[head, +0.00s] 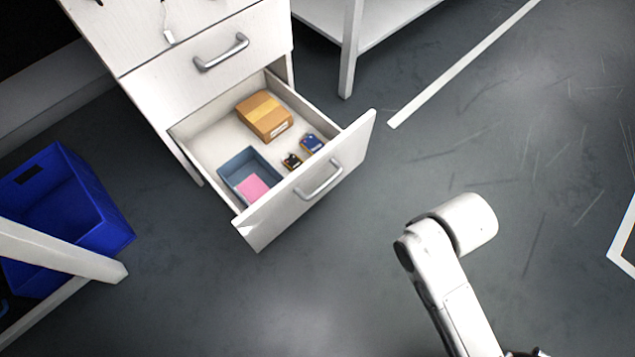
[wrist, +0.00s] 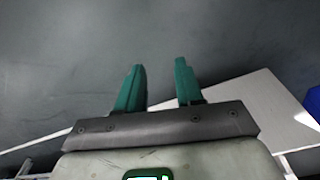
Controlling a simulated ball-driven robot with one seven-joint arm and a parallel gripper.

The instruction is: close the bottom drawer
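The bottom drawer (head: 275,215) of the white cabinet is pulled well out in the head view. Its grey bar handle (head: 320,182) is on the front panel, facing lower right. My gripper (wrist: 159,67) shows in the wrist view with two green fingers apart and nothing between them. In the head view my white arm is right of and below the drawer front, clear of it, and the gripper is hidden. A white panel (wrist: 262,105) shows behind the gripper in the wrist view; I cannot tell which part it is.
The drawer holds a cardboard box (head: 264,115), a blue-grey tray (head: 238,161) with a pink item, and small packs. The drawer above, with its handle (head: 221,52), is shut. A blue crate (head: 75,195) stands at left. A white table leg (head: 349,50) is behind.

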